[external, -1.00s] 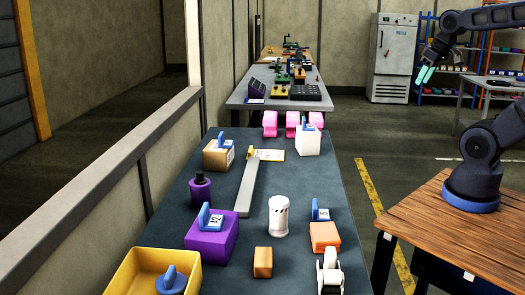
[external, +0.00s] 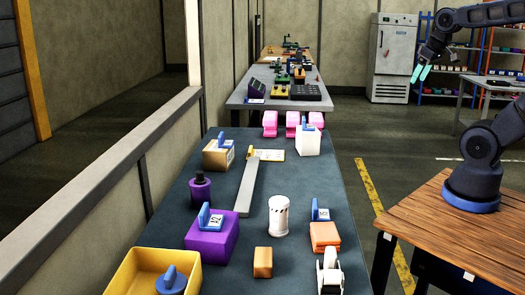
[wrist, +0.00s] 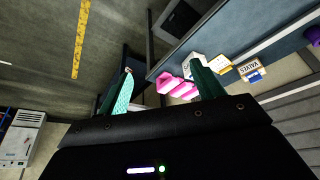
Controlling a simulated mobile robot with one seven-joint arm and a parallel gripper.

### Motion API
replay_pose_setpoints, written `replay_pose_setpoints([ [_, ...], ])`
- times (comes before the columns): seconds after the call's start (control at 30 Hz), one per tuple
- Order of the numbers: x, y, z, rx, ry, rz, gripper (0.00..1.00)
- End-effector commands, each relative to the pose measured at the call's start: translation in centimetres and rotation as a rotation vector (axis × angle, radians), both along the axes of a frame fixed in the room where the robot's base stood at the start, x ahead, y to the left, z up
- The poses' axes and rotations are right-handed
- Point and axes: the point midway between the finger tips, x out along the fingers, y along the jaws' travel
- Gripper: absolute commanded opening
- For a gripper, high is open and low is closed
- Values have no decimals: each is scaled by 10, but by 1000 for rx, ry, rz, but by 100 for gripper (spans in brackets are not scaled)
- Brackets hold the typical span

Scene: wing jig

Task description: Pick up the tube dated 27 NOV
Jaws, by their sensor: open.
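No date reading 27 NOV is legible in any view, so I cannot tell which thing is the tube. A white cylinder with dark marks (external: 278,215) stands upright on the dark table (external: 262,185) in the external view. Several pink pieces (external: 291,124) sit at that table's far end; pink pieces also show in the wrist view (wrist: 172,86), partly behind a finger. My gripper (external: 421,74) is open and empty, high in the air right of the tables. Its two teal fingers spread apart in the wrist view (wrist: 163,90).
A purple block with a blue clip (external: 211,236), a yellow bin (external: 133,274), an orange block (external: 325,236) and a white block (external: 308,142) are on the dark table. A grey table (external: 275,102) stands beyond.

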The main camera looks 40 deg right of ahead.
Motion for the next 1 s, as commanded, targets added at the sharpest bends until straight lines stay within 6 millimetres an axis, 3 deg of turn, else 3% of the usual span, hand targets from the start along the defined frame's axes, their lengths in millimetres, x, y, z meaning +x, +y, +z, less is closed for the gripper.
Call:
replay_pose_setpoints([
  [0.27,58,54,12,-53,58,231,67],
  [0.47,97,107,13,-93,94,409,67],
  [0.7,133,185,4,-140,134,623,67],
  [1.0,156,298,-24,-194,180,893,67],
])
